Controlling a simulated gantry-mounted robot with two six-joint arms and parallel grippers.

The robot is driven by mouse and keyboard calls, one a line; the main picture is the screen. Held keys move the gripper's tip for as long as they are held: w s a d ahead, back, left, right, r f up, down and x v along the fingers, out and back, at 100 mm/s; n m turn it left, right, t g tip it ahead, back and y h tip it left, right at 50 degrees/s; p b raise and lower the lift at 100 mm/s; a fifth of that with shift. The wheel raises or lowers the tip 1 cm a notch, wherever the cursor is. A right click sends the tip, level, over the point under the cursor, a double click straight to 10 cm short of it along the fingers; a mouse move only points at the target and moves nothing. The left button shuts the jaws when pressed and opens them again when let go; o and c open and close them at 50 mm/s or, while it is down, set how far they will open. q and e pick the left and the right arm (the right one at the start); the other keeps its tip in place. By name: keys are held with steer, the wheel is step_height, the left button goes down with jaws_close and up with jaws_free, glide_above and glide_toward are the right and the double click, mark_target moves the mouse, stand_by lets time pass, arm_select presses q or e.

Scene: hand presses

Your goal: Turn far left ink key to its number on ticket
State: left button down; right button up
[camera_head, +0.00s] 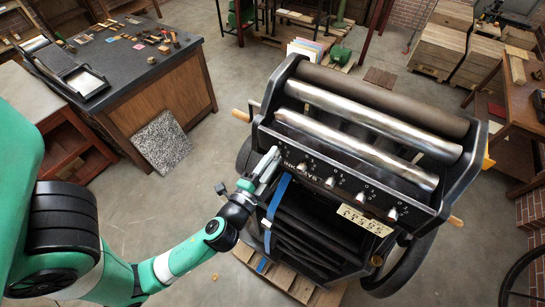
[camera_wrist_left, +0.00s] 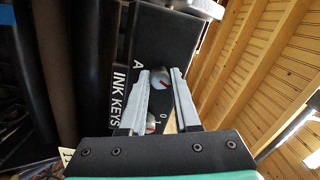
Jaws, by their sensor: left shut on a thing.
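The black press (camera_head: 440,150) carries a row of silver ink keys along its front panel. My left gripper (camera_head: 272,165) is at the left end of that row, shut on the far left ink key. In the left wrist view this key (camera_wrist_left: 161,82) is a round pale knob with a red mark, between the two fingers. A second ink key (camera_wrist_left: 151,122) with a red mark shows below it, partly hidden by the gripper. The cream ticket (camera_head: 365,220) hangs at the panel's lower right; its print is too small to read. My right gripper is out of view.
Metal rollers (camera_head: 375,118) lie above the keys. A blue strap (camera_head: 275,205) hangs below my left gripper. A dark-topped bench (camera_head: 130,75) stands at the left, with a speckled slab (camera_head: 162,142) leaning on it. Open floor lies between bench and press.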

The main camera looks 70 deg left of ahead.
arm_select(q)
steer(key=shift+m, duration=1.4)
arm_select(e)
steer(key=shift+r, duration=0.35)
arm_select(q)
steer(key=shift+p, duration=0.3)
steer(key=c, duration=0.6)
jaws_free()
steer(key=shift+c, duration=0.2)
